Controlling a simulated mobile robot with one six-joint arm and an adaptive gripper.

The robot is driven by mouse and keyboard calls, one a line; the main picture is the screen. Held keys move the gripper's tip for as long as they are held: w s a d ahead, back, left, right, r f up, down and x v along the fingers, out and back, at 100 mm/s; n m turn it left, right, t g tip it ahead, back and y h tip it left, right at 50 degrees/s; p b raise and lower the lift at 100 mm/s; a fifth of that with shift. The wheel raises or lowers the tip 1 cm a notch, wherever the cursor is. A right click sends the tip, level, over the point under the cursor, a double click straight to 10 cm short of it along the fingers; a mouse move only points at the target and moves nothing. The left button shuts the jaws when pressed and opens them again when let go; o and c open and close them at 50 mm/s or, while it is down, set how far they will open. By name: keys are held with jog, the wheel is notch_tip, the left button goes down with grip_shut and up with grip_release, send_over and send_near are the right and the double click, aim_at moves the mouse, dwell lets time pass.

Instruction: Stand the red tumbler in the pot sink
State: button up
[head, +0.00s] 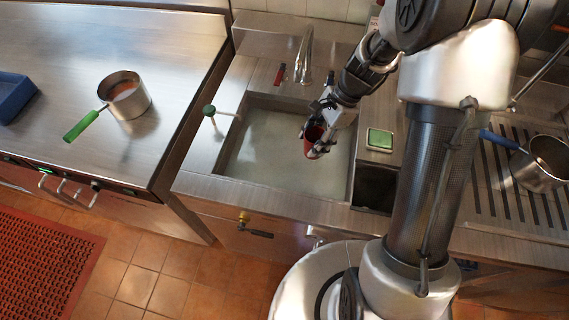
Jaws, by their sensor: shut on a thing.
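The red tumbler (313,138) is in my gripper (318,146), and only part of its side and rim shows between the fingers. My gripper is shut on it. Both are over the right part of the pot sink (262,150), a wide pale basin with a steel rim. I cannot tell whether the tumbler touches the basin floor or hangs above it. The rest of the basin looks empty.
A faucet (303,55) stands behind the sink. A green-topped brush (209,110) is at its left rim, and a green sponge (380,138) lies to its right. A green-handled saucepan (125,98) is on the left counter. A blue-handled pan (541,165) stands on the right drainboard.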

jog(key=m, duration=0.1)
jog(key=m+t, duration=0.1)
jog(key=m, duration=0.1)
jog(key=shift+w+d+r, duration=0.1)
jog(key=shift+d+r, duration=0.05)
jog(key=shift+d, duration=0.25)
jog(key=shift+d+m+t, duration=0.35)
jog(key=shift+m+t, duration=0.15)
jog(key=shift+m, duration=1.2)
jog(key=shift+w+d+f+b, duration=0.15)
jog(key=shift+f+b, duration=2.1)
jog(key=shift+f, duration=2.85)
jog(key=shift+w+d+f+b, duration=0.1)
jog(key=shift+f+b, duration=2.1)
jog(key=shift+f, duration=2.9)
jog(key=shift+r, duration=0.1)
jog(key=o, duration=0.6)
jog(key=shift+f, duration=0.2)
jog(key=o, duration=0.4)
